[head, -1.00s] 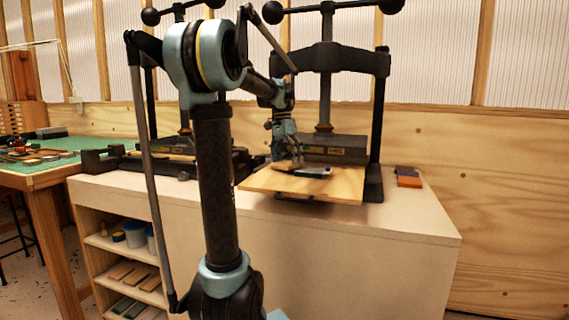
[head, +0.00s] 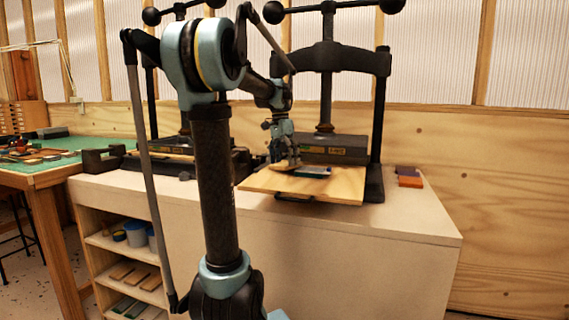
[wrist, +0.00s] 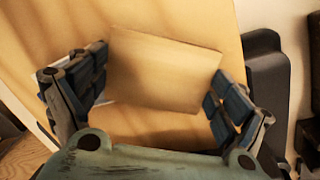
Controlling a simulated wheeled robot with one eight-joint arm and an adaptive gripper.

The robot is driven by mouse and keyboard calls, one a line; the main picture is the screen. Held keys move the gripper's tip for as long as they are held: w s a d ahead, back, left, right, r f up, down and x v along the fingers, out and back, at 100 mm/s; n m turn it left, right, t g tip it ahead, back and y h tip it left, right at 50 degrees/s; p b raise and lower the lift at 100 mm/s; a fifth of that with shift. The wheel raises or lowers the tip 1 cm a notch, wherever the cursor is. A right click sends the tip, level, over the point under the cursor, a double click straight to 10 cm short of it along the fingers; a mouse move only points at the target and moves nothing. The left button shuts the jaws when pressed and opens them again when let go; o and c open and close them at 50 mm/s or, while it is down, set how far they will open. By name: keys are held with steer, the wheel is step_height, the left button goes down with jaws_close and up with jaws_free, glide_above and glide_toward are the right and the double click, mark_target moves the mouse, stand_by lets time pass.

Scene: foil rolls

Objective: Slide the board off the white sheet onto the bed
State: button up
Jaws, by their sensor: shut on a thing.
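The tan board (wrist: 165,70) lies between my fingers in the wrist view, slightly tilted in the picture. My gripper (wrist: 158,97) is shut on it, with one dark finger at each side. In the head view my gripper (head: 285,164) is low over the front of the wooden bed (head: 340,187), which also shows in the wrist view (wrist: 195,18). A small pale flat piece with a blue-green edge (head: 314,171) lies on the bed just right of my gripper. I cannot tell whether it is the white sheet. The board is mostly hidden by my gripper in the head view.
The black press frame (head: 376,125) stands over the bed, with a dark heavy plate (head: 335,149) behind my gripper. Purple and orange blocks (head: 409,178) lie at the right of the white cabinet top (head: 420,212), which is clear in front. A second press stands at left.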

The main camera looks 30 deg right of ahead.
mark_target(275, 165)
steer(key=shift+a, duration=1.3)
steer(key=o, duration=0.8)
steer(key=shift+w+r, duration=0.1)
step_height(275, 165, up, 12)
steer(key=w, duration=0.2)
steer(key=shift+f, duration=0.25)
